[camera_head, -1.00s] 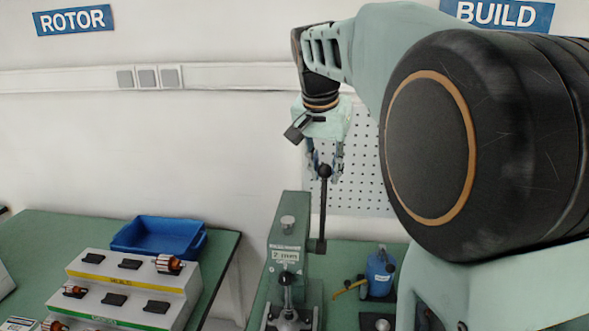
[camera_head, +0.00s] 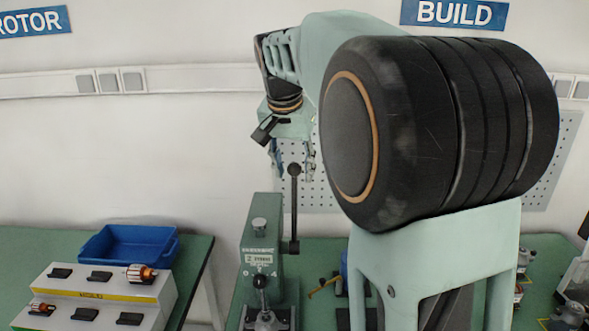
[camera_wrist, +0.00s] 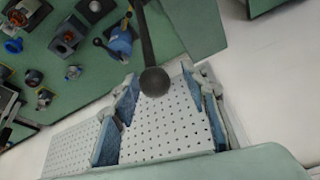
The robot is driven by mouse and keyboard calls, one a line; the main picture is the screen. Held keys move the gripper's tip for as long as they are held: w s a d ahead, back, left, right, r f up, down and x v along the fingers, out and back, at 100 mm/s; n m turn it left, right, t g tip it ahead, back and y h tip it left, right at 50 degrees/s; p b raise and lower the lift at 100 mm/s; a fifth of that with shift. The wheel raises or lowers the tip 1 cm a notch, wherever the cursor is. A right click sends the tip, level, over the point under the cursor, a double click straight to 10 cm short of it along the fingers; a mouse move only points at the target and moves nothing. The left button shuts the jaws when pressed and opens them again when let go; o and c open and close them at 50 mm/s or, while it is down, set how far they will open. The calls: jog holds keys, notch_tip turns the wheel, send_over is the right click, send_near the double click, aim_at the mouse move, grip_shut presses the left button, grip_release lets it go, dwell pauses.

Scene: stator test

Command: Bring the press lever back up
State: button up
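The press (camera_head: 262,235) is a green upright column on the bench. Its lever (camera_head: 294,212) stands upright at the column's right side, with a black ball knob (camera_head: 294,169) on top. In the wrist view the knob (camera_wrist: 155,82) shows between my two spread, blue-padded fingers, with a visible gap on each side. My gripper (camera_head: 292,172) is open at the top of the lever in the head view. The wrist view shows my gripper (camera_wrist: 165,88) holding nothing. How deep the knob sits between the fingers is hard to tell.
A blue bin (camera_head: 128,246) and a stepped rack (camera_head: 95,290) with rotors stand on the left table. A pegboard (camera_head: 550,165) is on the wall behind.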

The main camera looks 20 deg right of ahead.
jog(key=shift+s, duration=0.1)
jog(key=v, duration=1.2)
